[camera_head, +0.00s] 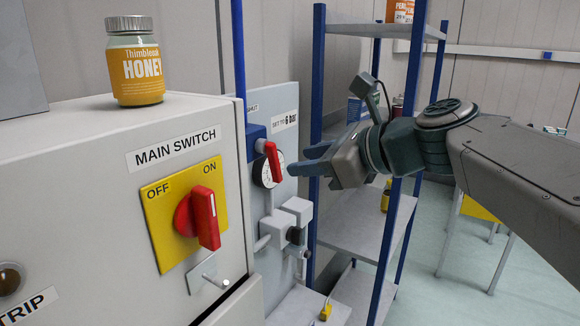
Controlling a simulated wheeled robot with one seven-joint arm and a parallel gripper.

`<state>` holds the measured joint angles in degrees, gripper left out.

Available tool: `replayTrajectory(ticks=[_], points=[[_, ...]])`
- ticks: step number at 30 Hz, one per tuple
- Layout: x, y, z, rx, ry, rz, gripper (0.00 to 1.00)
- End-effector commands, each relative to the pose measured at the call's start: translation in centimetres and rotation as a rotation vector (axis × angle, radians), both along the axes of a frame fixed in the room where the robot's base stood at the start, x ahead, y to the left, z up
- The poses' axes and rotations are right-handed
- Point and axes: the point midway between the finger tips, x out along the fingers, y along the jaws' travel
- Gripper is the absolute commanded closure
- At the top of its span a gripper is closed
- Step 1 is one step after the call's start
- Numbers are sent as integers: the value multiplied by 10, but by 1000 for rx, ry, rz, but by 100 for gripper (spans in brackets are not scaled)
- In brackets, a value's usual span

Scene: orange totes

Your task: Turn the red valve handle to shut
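The red valve handle (273,161) sits on a blue valve body (255,141) on the grey panel left of centre. The handle points downward, tilted slightly to the right at its lower end. My gripper (299,161) is just right of the handle, with its blue-grey fingers pointing left toward it. The two fingers look spread apart with nothing between them. A small gap seems to separate the fingertips from the handle, though depth is hard to judge. A label (252,108) above the valve, ending in "HUT", is partly hidden by a blue pipe.
A cabinet (100,150) in front carries a red main switch (199,218) on a yellow plate and a honey jar (134,62). A gauge (265,174) and grey fittings (290,222) are beside and below the handle. A blue-post shelf (345,225) stands behind my gripper.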

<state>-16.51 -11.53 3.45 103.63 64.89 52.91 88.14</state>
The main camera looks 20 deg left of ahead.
Motion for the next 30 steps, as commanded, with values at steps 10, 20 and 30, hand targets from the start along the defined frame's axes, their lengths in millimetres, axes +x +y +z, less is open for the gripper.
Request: replayTrajectory(ticks=[10, 20, 30], points=[[-16, -44, 19, 0, -1, -1, 64], [-17, -48, 20, 0, 0, 0, 64], [-21, -88, -53, -312, -211, 64, 100]])
